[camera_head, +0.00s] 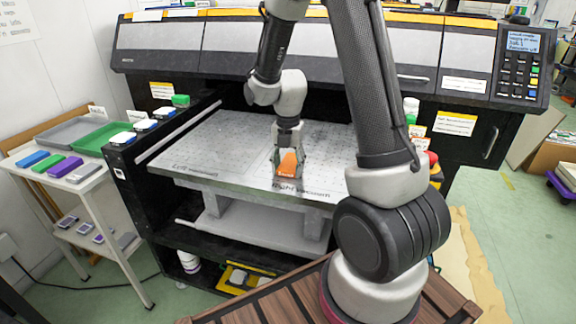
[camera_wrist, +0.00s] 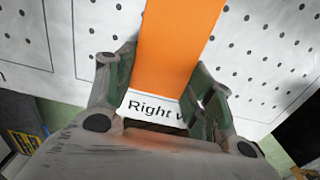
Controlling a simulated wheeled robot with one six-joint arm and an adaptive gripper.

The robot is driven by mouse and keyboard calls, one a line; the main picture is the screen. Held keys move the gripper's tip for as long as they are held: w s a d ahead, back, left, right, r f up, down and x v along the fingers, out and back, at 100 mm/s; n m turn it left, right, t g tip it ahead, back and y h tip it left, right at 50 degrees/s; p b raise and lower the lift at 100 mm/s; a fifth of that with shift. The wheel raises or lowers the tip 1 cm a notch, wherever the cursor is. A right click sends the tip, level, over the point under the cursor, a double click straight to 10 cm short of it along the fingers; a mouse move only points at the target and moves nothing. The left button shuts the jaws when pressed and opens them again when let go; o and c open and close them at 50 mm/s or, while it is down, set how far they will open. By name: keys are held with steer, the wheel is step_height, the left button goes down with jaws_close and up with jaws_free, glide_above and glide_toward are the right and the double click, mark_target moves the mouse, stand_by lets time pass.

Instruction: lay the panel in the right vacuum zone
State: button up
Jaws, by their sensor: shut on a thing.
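The orange panel (camera_head: 287,166) is at the front middle of the perforated vacuum table (camera_head: 225,140), just behind the printed "Right vacuum" label (camera_head: 290,187). My gripper (camera_head: 287,150) points down and is shut on the panel. In the wrist view the panel (camera_wrist: 178,40) runs up between the two fingers of my gripper (camera_wrist: 163,68), above the white perforated surface. The label (camera_wrist: 152,108) shows just below it, partly hidden by a finger. I cannot tell whether the panel touches the table. My gripper hides part of it.
The "Left vacuum" label (camera_head: 195,168) marks the table's left front, and that side is bare. The black printer body (camera_head: 230,50) rises behind, with a control panel (camera_head: 518,65) at right. A side shelf (camera_head: 75,175) at left holds trays and coloured blocks.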

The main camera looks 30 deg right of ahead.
mark_target(288, 168)
steer(key=shift+f, duration=0.2)
steer(key=o, duration=1)
steer(key=shift+o, duration=0.2)
steer(key=s+r+m, duration=0.2)
steer(key=r, duration=0.6)
steer(key=s+r+m, duration=0.2)
steer(key=r+m, duration=0.1)
steer(key=r, duration=0.6)
steer(key=s+r+m+t, duration=0.2)
steer(key=s+r+m, duration=0.1)
steer(key=s+m, duration=0.6)
steer(key=s+d+r+m+t, duration=0.1)
steer(key=s+r+m+t, duration=0.1)
steer(key=s+m, duration=0.6)
steer(key=r+m, duration=0.1)
steer(key=m, duration=0.4)
steer(key=shift+s+r, duration=0.2)
steer(key=shift+s, duration=0.15)
